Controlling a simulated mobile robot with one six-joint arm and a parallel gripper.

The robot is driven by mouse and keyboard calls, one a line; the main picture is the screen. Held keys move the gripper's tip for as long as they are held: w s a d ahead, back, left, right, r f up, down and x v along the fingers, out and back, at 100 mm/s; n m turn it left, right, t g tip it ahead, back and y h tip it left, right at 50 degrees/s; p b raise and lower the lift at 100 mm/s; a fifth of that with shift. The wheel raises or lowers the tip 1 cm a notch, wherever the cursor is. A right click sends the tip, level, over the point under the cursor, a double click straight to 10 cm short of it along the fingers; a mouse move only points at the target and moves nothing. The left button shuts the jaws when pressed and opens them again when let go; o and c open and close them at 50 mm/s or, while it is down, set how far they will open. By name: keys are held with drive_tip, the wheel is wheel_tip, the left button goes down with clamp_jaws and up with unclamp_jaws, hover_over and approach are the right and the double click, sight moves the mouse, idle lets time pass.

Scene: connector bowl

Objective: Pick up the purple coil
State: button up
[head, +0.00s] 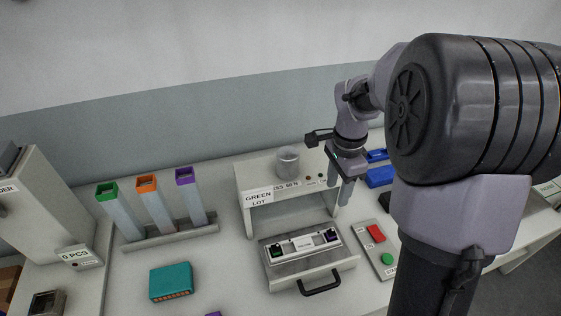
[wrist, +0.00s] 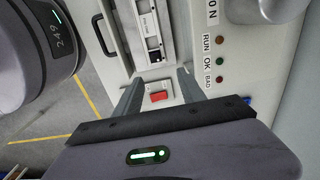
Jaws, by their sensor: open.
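I cannot make out for sure which thing is the purple coil. A small purple piece (head: 213,313) is cut off by the bottom edge of the head view. Another purple part (head: 332,236) sits at the right end of the fixture (head: 300,246), across from a green one. A tube with a purple top (head: 185,176) stands in the rack at left. My gripper (head: 341,190) is open and empty beside the right end of the shelf box. In the wrist view its fingers (wrist: 160,82) are apart, with a red switch (wrist: 159,97) seen between them.
The shelf box (head: 243,180) carries a grey cup (head: 288,162) and a "GREEN LOT" label. The fixture has a black handle (head: 320,283). A button panel (head: 378,250), blue bins (head: 379,176) and a teal block (head: 171,281) lie around. Bare table shows at front left.

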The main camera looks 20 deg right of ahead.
drive_tip(key=b, duration=0.5)
hover_over(332, 232)
wheel_tip(332, 232, down, 13)
drive_tip(key=shift+w+d+r, duration=0.1)
drive_tip(key=shift+w, duration=0.05)
wheel_tip(332, 232, down, 5)
drive_tip(key=shift+b, duration=0.95)
drive_tip(key=shift+s+a+r, duration=0.15)
drive_tip(key=shift+s+a, duration=0.05)
drive_tip(key=shift+c, duration=0.5)
clamp_jaws()
